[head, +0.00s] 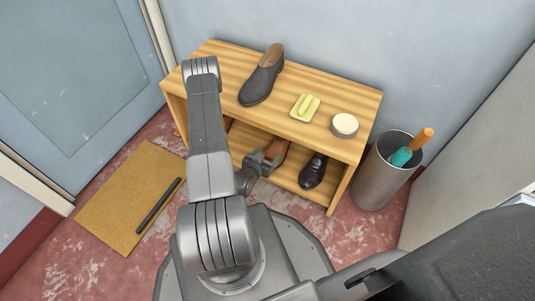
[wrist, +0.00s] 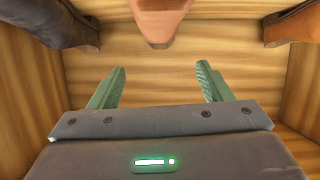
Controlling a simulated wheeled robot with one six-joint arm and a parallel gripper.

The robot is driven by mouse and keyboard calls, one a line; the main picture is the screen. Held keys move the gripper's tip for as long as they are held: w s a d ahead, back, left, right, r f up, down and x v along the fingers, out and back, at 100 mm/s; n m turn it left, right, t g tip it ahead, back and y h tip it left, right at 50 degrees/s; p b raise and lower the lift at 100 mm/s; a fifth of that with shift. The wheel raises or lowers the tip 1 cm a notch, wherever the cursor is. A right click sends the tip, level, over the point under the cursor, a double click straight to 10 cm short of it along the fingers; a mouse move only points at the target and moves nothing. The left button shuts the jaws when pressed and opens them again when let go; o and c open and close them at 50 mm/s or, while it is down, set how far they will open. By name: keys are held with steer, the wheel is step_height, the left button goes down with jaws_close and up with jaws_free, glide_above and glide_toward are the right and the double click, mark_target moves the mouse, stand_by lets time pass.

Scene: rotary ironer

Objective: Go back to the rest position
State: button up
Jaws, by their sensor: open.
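My gripper (head: 264,161) is at the front of the lower compartment of a wooden shoe rack (head: 345,96). In the wrist view my gripper (wrist: 160,74) has its two green fingers spread wide, with only bare wood between them. A brown shoe (wrist: 160,18) lies just beyond the fingertips and looks apart from them. It also shows partly behind my gripper in the head view (head: 277,149). A black shoe (head: 313,171) stands to its right on the lower shelf. In the wrist view a dark shoe (wrist: 55,22) is at upper left and an orange-brown shoe (wrist: 292,24) at upper right.
On the rack top are a dark shoe (head: 262,80), a yellow-green item on a small tray (head: 305,107) and a round pale-topped tin (head: 344,125). A grey bin (head: 378,175) stands right of the rack. A tan mat (head: 120,205) with a dark bar (head: 158,205) lies left.

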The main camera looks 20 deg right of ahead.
mark_target(278, 143)
steer(key=shift+d, duration=0.1)
steer(key=b+x, duration=0.4)
steer(key=x, duration=0.7)
steer(key=shift+w+d+f+b, duration=0.2)
steer(key=shift+d+f+b, duration=0.1)
steer(key=shift+b, duration=0.1)
steer(key=shift+w+d+r, duration=0.1)
steer(key=shift+w+r, duration=0.15)
steer(key=shift+s+r+p, duration=0.15)
steer(key=shift+r+p, duration=0.65)
steer(key=shift+r, duration=0.85)
